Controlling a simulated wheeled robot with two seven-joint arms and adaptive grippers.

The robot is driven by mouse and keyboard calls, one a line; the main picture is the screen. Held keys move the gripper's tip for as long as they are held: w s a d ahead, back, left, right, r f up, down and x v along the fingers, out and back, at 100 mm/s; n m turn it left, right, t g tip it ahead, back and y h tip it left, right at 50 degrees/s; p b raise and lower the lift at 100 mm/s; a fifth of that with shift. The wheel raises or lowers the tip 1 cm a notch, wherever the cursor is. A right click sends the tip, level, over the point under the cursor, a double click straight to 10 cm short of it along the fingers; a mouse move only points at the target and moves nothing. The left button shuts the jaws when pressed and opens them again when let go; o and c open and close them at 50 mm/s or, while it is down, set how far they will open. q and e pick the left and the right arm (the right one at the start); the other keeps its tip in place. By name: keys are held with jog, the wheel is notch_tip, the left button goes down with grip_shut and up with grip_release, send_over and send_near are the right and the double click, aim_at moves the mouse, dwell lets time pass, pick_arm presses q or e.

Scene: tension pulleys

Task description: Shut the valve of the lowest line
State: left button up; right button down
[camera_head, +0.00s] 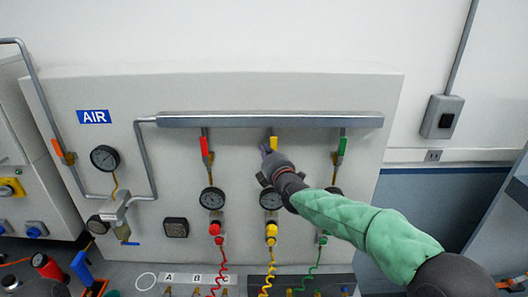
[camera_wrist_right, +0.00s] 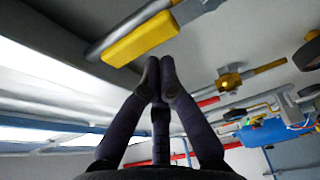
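Three lines drop from the grey manifold (camera_head: 270,120), each with a coloured valve handle: red (camera_head: 204,146), yellow (camera_head: 274,143) and green (camera_head: 342,147). All three handles point roughly down along their pipes. Below are a left gauge (camera_head: 212,198) and a middle gauge (camera_head: 271,199); the right gauge is mostly behind my arm. The needles are too small to read. My right gripper (camera_head: 266,149) is just below and beside the yellow handle. In the right wrist view, its fingertips (camera_wrist_right: 160,66) are together and empty, close to the yellow handle (camera_wrist_right: 142,40); contact is unclear.
An orange handle (camera_head: 57,147) is on the left supply pipe, near a large gauge (camera_head: 104,158). Red (camera_head: 215,229) and yellow (camera_head: 271,231) fittings with coiled hoses sit below. A switch box (camera_head: 442,117) is on the right wall.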

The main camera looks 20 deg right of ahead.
jog(key=shift+d+m+b, duration=0.2)
jog(key=shift+m+b, duration=0.1)
jog(key=shift+b, duration=0.45)
jog(key=s+d+f+m+t+h+b, duration=0.2)
jog(key=d+f+m+h+b, duration=0.2)
jog(key=m+b, duration=1.6)
jog(key=shift+s+d+m+t+h+b, duration=0.3)
jog(key=shift+d+m+h, duration=0.6)
jog(key=shift+d+h, duration=0.95)
jog(key=shift+w+d, duration=0.1)
jog(key=shift+d, duration=0.05)
jog(key=shift+r, duration=0.1)
